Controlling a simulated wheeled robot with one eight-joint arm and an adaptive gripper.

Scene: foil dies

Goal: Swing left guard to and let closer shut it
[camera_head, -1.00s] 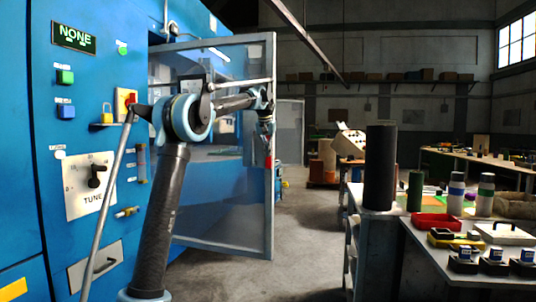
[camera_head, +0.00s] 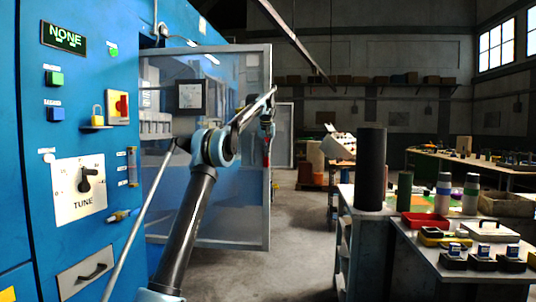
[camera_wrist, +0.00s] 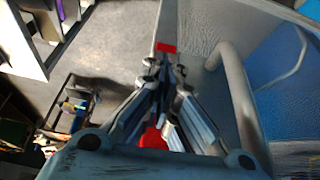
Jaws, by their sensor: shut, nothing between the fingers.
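The left guard (camera_head: 206,243), a grey-framed clear panel, stands open, out from the blue machine (camera_head: 100,235). Its free edge is on the right. My gripper (camera_head: 267,160) is at that free edge, fingers pointing down. In the wrist view my gripper (camera_wrist: 166,62) is shut and empty, with red at the tips. I cannot tell whether the fingers touch the guard. A thin rod at the guard's top left may be the closer; it is not clear.
A workbench (camera_head: 450,280) with a tall dark cylinder (camera_head: 370,170), a red tray (camera_head: 425,221) and small parts stands on the right. Bare grey floor (camera_head: 300,255) lies between guard and bench. The machine's control panel with its tune dial (camera_head: 80,190) is close on the left.

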